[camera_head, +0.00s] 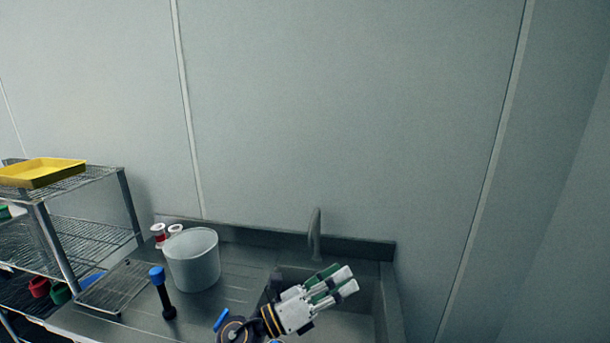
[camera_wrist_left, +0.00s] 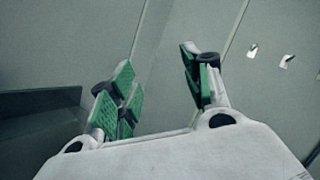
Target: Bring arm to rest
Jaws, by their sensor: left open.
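My left gripper (camera_head: 336,281) is over the sink basin at the lower middle of the head view, with its fingers pointing right and slightly up. It is open and empty. In the left wrist view, its green-padded fingers (camera_wrist_left: 160,88) stand apart with only grey wall between them. My right gripper is in neither view.
A metal sink counter (camera_head: 240,285) has a basin (camera_head: 362,300) and a faucet (camera_head: 315,235). A white bucket (camera_head: 192,262), a blue-topped black tool (camera_head: 162,290) and red-and-white containers (camera_head: 158,233) stand on it. A wire shelf (camera_head: 85,180) with a yellow tray (camera_head: 40,172) is at left.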

